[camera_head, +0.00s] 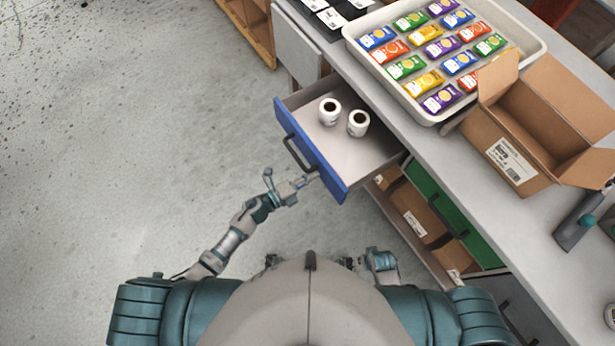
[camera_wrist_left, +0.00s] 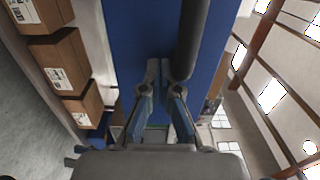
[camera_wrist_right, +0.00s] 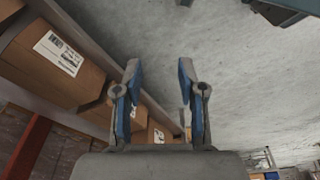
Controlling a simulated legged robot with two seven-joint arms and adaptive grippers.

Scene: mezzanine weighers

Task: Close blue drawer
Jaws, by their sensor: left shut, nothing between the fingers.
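The blue drawer (camera_head: 323,165) is pulled out of the bench, with two white rolls (camera_head: 344,117) inside. Its blue front carries a dark bar handle (camera_head: 297,153). My left gripper (camera_head: 314,177) is shut and empty at the drawer front, near the handle's lower end. In the left wrist view, the left fingertips (camera_wrist_left: 166,74) point at the blue front (camera_wrist_left: 150,30), close beside the dark handle (camera_wrist_left: 192,40). I cannot tell whether they touch. My right gripper (camera_wrist_right: 159,80) is open and empty in the right wrist view, with boxes and floor beyond it.
A green drawer (camera_head: 437,205) sits right of the blue one, above a shelf of cardboard boxes (camera_head: 410,215). On the bench stand a tray (camera_head: 537,48) of colourful packets, an open carton (camera_head: 510,160) and a scanner-like tool (camera_head: 577,222). The floor at left is clear.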

